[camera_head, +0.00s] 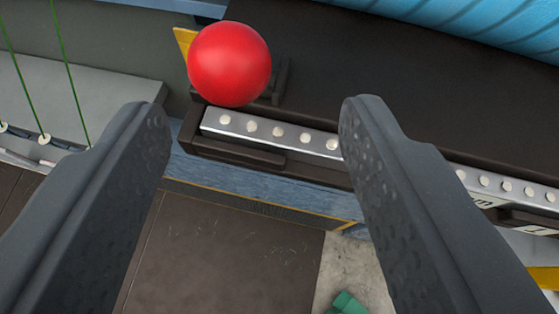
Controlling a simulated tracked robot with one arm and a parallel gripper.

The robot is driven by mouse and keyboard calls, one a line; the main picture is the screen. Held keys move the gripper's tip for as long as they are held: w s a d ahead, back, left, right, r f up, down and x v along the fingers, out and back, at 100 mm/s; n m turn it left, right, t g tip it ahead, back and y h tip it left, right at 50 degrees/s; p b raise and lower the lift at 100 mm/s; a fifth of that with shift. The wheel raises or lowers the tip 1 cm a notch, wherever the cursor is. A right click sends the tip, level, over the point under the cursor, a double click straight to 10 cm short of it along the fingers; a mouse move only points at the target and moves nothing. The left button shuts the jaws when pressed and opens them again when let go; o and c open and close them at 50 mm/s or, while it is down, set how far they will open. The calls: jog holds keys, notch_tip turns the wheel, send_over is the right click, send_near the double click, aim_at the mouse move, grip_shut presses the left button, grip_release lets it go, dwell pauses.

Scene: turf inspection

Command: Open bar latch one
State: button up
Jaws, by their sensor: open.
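A bright red ball-shaped knob (229,64) shows at the top, left of centre, at the left end of a dark ledge. A silver metal bar with a row of round studs (270,131) runs along the ledge's edge just below the knob. I cannot tell for certain which of these parts is bar latch one. My gripper (254,125) is open and empty. Its two dark textured fingers stand wide apart, left and right. The knob and much of the bar appear between and beyond the fingertips. The right finger hides part of the bar. No contact shows.
A blue ribbed surface (470,25) lies at the upper right. A grey panel with green lines (50,95) is at the left. Below the ledge are a brown panel (225,255) and a small green object (347,303). A yellow piece (184,42) sits behind the knob.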

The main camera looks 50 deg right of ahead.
jog(key=v, duration=0.7)
jog(key=shift+s, duration=0.35)
jog(key=shift+a, duration=0.15)
jog(key=shift+c, duration=0.3)
